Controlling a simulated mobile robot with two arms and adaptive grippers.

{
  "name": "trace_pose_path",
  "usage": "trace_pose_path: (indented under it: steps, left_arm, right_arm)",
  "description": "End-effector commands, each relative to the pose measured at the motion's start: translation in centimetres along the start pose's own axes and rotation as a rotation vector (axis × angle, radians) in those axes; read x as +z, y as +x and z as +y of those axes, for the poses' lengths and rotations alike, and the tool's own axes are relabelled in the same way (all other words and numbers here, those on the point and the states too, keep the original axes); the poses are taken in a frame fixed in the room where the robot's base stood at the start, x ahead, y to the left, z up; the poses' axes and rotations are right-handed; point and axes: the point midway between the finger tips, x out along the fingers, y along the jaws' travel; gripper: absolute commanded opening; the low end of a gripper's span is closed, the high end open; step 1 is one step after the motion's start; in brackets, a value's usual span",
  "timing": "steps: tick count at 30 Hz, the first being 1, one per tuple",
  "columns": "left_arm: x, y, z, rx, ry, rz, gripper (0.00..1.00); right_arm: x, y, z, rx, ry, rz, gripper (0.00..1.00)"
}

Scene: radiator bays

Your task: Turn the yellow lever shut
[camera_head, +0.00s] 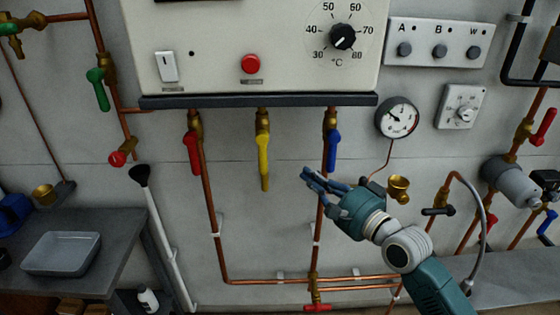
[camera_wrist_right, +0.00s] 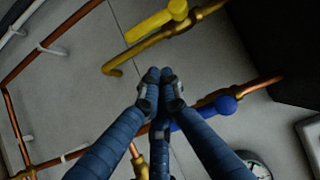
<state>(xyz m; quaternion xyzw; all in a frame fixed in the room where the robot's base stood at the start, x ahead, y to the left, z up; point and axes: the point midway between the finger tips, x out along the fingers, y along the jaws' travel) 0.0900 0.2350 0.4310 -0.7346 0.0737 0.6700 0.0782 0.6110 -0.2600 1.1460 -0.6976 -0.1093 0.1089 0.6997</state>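The yellow lever (camera_head: 263,154) hangs straight down beneath the boiler box, along a short brass pipe with a hooked end. In the right wrist view, the yellow lever (camera_wrist_right: 150,25) lies beside that pipe and parallel to it. My right gripper (camera_head: 308,177) is to the right of the yellow lever and a little lower, apart from it. In the right wrist view, my right gripper (camera_wrist_right: 160,76) has its fingertips close together with nothing between them. My left gripper is not in view.
A blue lever (camera_head: 334,151) hangs just above my right gripper and is partly behind its fingers in the wrist view. A red lever (camera_head: 192,152) hangs left of the yellow one. Copper pipes (camera_head: 212,215) run down the wall. A gauge (camera_head: 398,118) is right.

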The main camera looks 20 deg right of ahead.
Motion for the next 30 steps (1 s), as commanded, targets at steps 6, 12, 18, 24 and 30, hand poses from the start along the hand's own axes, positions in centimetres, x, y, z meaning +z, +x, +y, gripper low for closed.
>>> trace_pose_path:
  steps: [6,12,18,24,30]
  left_arm:
    - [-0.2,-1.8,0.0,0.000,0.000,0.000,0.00]
    - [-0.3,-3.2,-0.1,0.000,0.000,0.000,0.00]
    - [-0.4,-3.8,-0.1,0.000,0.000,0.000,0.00]
    - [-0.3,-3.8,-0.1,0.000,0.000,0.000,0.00]
    - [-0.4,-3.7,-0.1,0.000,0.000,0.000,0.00]
  right_arm:
    - [-0.1,5.0,-0.4,-0.001,0.000,0.001,0.00]
    - [1.7,7.6,-0.4,0.000,0.001,-0.001,0.00]
    - [2.7,8.7,-0.1,0.001,-0.002,0.001,0.00]
    - [2.8,8.8,0.1,0.001,-0.003,0.001,0.00]
    - [2.8,8.8,0.1,0.000,-0.002,0.001,0.00]
